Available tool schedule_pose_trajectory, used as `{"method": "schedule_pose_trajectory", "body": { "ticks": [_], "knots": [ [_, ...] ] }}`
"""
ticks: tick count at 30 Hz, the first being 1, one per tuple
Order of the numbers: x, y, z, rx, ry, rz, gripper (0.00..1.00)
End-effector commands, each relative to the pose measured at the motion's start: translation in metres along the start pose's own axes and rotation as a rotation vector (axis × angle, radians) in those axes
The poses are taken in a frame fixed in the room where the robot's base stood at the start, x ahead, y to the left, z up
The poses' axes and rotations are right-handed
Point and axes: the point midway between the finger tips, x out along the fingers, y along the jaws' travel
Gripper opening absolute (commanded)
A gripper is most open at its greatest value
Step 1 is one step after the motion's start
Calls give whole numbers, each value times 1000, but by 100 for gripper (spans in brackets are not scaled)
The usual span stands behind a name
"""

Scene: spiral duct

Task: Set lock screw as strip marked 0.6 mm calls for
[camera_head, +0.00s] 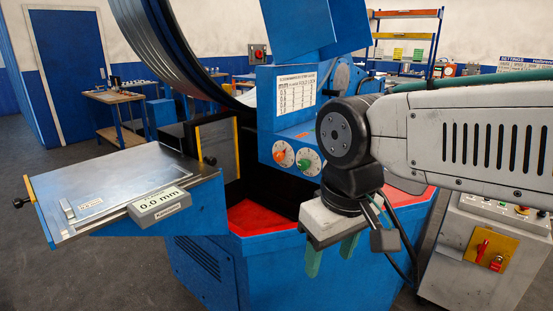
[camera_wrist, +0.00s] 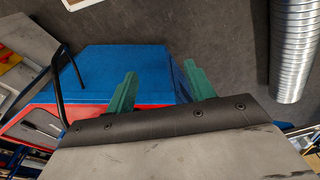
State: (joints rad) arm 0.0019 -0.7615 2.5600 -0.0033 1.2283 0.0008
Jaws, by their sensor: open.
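My gripper (camera_head: 331,254) is open and empty, its two green fingers pointing down in front of the blue machine (camera_head: 205,272). In the wrist view the gripper (camera_wrist: 160,70) has its fingers spread above the machine's blue and red edge. A grey display (camera_head: 159,204) reading "0.0 mm" sits on the side table (camera_head: 125,165). A flat plate (camera_head: 90,208) with a small label lies there; its text is too small to read. A black knob (camera_head: 18,203) sticks out at the table's left end, and another (camera_head: 210,160) at its right. I cannot tell which is the lock screw.
A printed chart (camera_head: 297,93) hangs above an orange knob (camera_head: 284,154) and a green knob (camera_head: 308,162). A grey control box (camera_head: 470,265) with a red switch stands right. In the wrist view, a silver spiral duct (camera_wrist: 294,50) lies on the floor.

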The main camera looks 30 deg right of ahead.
Motion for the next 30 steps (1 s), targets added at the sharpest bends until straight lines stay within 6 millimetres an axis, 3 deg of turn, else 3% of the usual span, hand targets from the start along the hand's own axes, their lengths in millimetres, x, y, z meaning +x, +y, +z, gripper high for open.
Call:
{"method": "schedule_pose_trajectory", "body": {
  "ticks": [8, 14, 23, 30],
  "knots": [
    [4, -1, -1, -7, -20, -1, 53],
    [29, -2, -16, -38, -164, 15, 53],
    [66, 41, -64, -251, -468, 269, 53],
    [94, 85, -121, -521, -721, 537, 53]
  ]
}}
